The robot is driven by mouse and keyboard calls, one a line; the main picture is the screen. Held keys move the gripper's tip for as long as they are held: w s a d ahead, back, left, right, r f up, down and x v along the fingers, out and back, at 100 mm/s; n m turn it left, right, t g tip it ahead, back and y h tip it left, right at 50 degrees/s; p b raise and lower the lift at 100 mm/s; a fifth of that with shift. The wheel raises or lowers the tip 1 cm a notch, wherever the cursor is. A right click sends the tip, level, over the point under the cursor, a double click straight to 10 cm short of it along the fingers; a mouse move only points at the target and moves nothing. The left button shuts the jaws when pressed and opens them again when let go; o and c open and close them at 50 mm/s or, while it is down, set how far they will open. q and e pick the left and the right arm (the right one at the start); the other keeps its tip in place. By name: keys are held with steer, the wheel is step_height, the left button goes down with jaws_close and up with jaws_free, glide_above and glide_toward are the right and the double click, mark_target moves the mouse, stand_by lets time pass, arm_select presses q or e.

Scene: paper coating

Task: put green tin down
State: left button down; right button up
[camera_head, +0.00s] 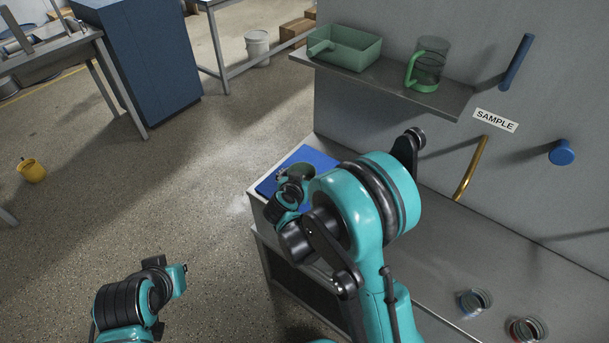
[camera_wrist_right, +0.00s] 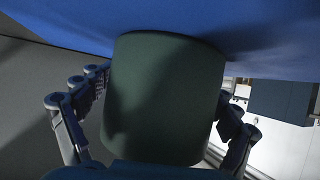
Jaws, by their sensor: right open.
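The green tin (camera_head: 303,169) is at the blue mat (camera_head: 267,186) on the left end of the bench, partly hidden by my right arm. In the right wrist view the dark green tin (camera_wrist_right: 163,100) fills the middle, its upper end in the picture against the blue mat (camera_wrist_right: 170,15). My right gripper (camera_head: 287,190) is around the tin. In the wrist view its open fingers (camera_wrist_right: 160,115) lie on either side of the tin.
Two open tins, one blue (camera_head: 474,302) and one red (camera_head: 525,329), stand on the bench at the lower right. A shelf (camera_head: 450,99) above holds a green tray (camera_head: 345,47) and a jug with a green handle (camera_head: 428,65). The grey wall (camera_head: 560,80) stands behind the bench.

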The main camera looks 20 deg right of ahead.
steer(key=p+v, duration=0.4)
steer(key=v, duration=0.7)
steer(key=shift+a+r, duration=0.1)
steer(key=shift+s+r, duration=0.1)
steer(key=shift+r, duration=0.2)
steer(key=w+a+r+n+t+y, duration=0.1)
steer(key=a+r+n+t+y, duration=0.2)
steer(key=r, duration=0.8)
steer(key=w+a+r+n+t+y, duration=0.15)
steer(key=r+t+y, duration=0.35)
steer(key=r, duration=0.7)
steer(key=s+f+n+g+y, duration=0.2)
steer(key=s+f+n+g, duration=0.2)
steer(key=s+f+g, duration=0.45)
steer(key=s+d+f+m+g+h, duration=0.2)
steer(key=s+d+f+g+h, duration=0.1)
steer(key=s+d+f, duration=0.4)
steer(key=s+d+h, duration=0.1)
steer(key=s+d, duration=0.2)
steer(key=s, duration=0.2)
steer(key=shift+s, duration=0.15)
